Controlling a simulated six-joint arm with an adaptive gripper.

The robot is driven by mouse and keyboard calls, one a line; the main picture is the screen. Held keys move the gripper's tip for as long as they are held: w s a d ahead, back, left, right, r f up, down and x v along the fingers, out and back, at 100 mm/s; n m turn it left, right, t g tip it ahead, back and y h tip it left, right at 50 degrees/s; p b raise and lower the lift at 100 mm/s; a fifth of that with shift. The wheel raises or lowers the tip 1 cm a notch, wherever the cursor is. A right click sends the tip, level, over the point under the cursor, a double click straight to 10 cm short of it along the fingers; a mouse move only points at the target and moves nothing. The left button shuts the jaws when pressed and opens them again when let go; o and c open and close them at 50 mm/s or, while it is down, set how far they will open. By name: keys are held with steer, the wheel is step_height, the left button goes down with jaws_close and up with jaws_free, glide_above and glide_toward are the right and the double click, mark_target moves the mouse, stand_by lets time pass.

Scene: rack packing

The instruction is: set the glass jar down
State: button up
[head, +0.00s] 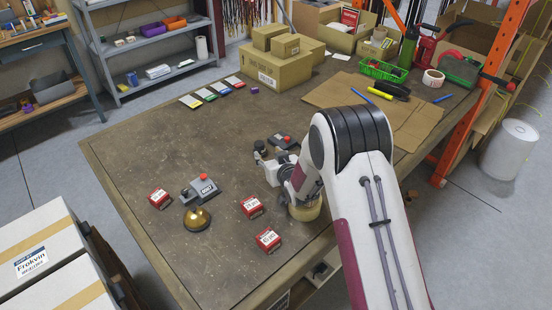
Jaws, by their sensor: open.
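The glass jar (306,213), with pale yellow contents, stands on the brown workbench (140,150) toward its front right edge. Only its lower part shows; my arm and gripper cover the top. My gripper (297,196) points down at the jar from above, close against it in the picture. It is open. Its fingertips are mostly hidden, so I cannot tell whether they touch the jar.
Several small red boxes (252,207) lie left of the jar, with a brass dome (197,219) and a grey device (201,189) beyond. A device with a red button (283,141) is behind my gripper. Cardboard boxes (278,65) and a green basket (384,70) stand at the back.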

steer(key=shift+r, duration=0.1)
steer(key=shift+d+r, duration=0.15)
steer(key=shift+r, duration=0.1)
steer(key=s+d+r+m+g+h, duration=0.1)
steer(key=s+d+r+g+h, duration=0.1)
steer(key=s+d+r, duration=0.75)
steer(key=s+d+r+m+g+h, duration=0.1)
steer(key=s+d+r+h, duration=0.1)
steer(key=s+d+r, duration=0.75)
steer(key=s+d+r+m+g, duration=0.1)
steer(key=s+r+g, duration=0.1)
steer(key=s, duration=1.3)
steer(key=s+d+r+m+g+h, duration=0.1)
steer(key=s+d+r+g, duration=0.1)
steer(key=s, duration=1.3)
steer(key=shift+s+r, duration=0.2)
steer(key=shift+r, duration=0.05)
